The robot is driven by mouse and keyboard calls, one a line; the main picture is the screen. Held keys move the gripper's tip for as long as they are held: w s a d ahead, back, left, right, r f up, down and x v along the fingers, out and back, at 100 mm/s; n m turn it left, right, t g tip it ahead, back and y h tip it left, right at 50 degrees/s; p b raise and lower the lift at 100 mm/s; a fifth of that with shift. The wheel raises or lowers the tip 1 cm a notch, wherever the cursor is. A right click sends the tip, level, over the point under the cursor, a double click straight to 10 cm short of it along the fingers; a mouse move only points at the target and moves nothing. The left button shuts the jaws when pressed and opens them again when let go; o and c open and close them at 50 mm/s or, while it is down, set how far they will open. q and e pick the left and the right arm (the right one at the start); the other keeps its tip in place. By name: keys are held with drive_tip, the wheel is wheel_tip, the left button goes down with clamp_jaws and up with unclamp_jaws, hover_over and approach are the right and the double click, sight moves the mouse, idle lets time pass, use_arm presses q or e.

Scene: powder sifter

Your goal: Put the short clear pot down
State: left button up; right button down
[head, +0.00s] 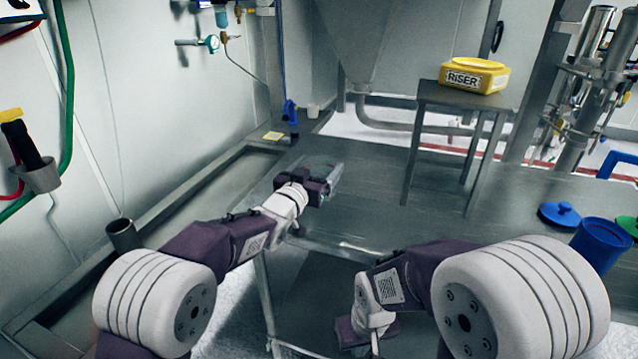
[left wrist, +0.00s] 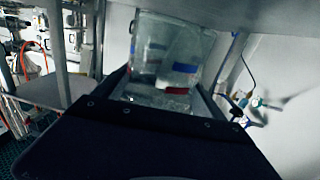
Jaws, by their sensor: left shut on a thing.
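The short clear pot (head: 323,168) is a see-through vessel at my left gripper (head: 328,184), over the grey metal table in the head view. My left gripper is shut on it. In the left wrist view the pot (left wrist: 170,48) fills the space past the dark gripper body, with blue and red patches showing on or through its wall. I cannot tell whether its base touches the table. My right gripper (head: 366,332) hangs low in front of the table; its fingers are too unclear to show whether it is open.
A small grey stand (head: 470,97) holds a yellow RiSER block (head: 474,75). A blue lid (head: 560,214) and a blue container (head: 598,240) are at the right. A blue-handled item (head: 290,115) stands at the back left. The table (head: 420,215) between is clear.

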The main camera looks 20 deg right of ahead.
use_arm(q)
wheel_tip(320, 180, down, 4)
drive_tip(key=shift+f+b, duration=0.1)
drive_tip(key=shift+b, duration=0.6)
